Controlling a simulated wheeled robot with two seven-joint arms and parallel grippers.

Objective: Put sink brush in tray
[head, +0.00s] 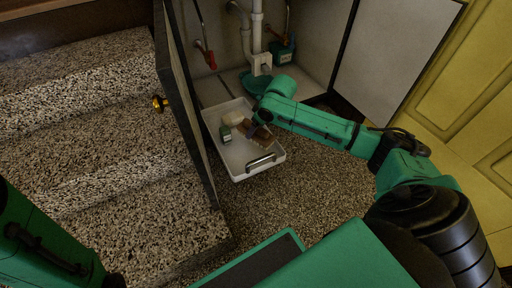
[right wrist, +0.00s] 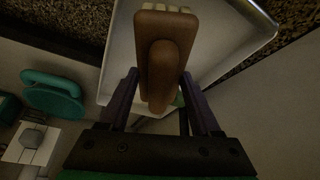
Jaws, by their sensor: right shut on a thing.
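The sink brush (right wrist: 158,55), brown with pale bristles along its far edge, is held between the dark fingers of my right gripper (right wrist: 157,85). In the head view the brush (head: 262,139) shows over the right part of the white tray (head: 236,163). The tray's rim (right wrist: 262,18) also shows beyond the brush in the right wrist view. I cannot tell whether the brush touches the tray floor. My right arm reaches in from the right and partly hides the gripper. Only part of my left arm shows at the lower left; its gripper is out of view.
A pale sponge-like item (head: 234,118) and a small green item (head: 225,134) lie in the tray. An open cabinet door (head: 187,100) stands left of it. White pipes (head: 257,35) and a teal object (head: 254,82) are behind. Speckled floor (head: 315,180) lies right of the tray.

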